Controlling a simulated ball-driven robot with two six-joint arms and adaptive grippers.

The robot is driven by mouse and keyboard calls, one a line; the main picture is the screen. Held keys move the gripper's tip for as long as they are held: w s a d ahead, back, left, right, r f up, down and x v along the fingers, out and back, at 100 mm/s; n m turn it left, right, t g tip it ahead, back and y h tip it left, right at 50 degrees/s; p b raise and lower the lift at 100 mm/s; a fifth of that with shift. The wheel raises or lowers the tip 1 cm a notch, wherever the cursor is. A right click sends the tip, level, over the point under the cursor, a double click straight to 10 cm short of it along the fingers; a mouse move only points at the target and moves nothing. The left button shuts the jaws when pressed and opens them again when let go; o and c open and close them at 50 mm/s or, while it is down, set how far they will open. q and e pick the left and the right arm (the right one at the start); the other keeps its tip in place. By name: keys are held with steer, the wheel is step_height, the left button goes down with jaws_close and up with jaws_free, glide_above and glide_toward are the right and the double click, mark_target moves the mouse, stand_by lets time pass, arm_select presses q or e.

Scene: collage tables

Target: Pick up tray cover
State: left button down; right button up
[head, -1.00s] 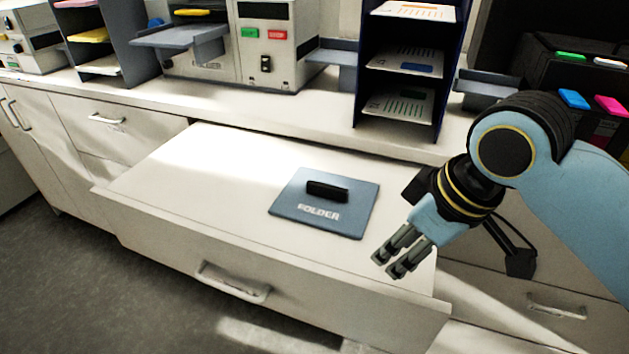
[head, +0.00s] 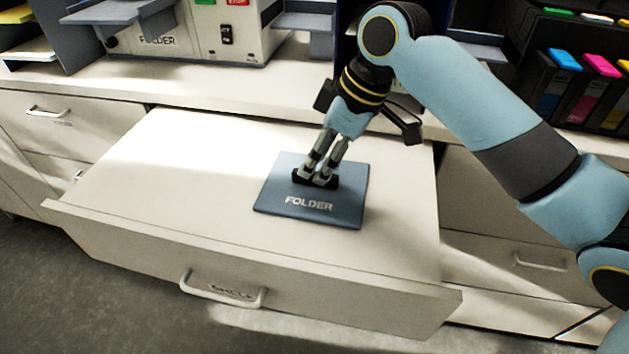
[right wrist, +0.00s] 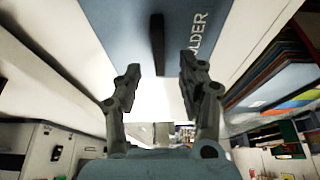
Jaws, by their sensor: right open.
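The tray cover is a flat blue-grey plate (head: 268,196) marked "FOLDER", with a black bar handle (head: 331,184) on top. It lies on the white surface of the pulled-out drawer. My right gripper (head: 315,178) is right at the handle, its fingers partly hiding it in the head view. In the right wrist view the open fingers (right wrist: 174,66) stand on either side of the handle (right wrist: 157,40), with the plate (right wrist: 115,25) behind. Contact with the handle cannot be told. My left gripper is not in view.
The pulled-out drawer (head: 130,185) has a front handle (head: 222,292). Behind it runs a white counter (head: 200,95) with a machine (head: 235,40) and grey trays. Coloured cartridges (head: 580,80) stand at the back right. The drawer surface left of the cover is clear.

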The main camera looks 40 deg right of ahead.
mark_target(314, 173)
steer(key=x, duration=0.3)
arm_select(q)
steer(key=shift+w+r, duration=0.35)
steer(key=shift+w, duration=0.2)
arm_select(e)
steer(key=shift+f, duration=0.15)
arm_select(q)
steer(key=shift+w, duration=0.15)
arm_select(e)
jaws_close()
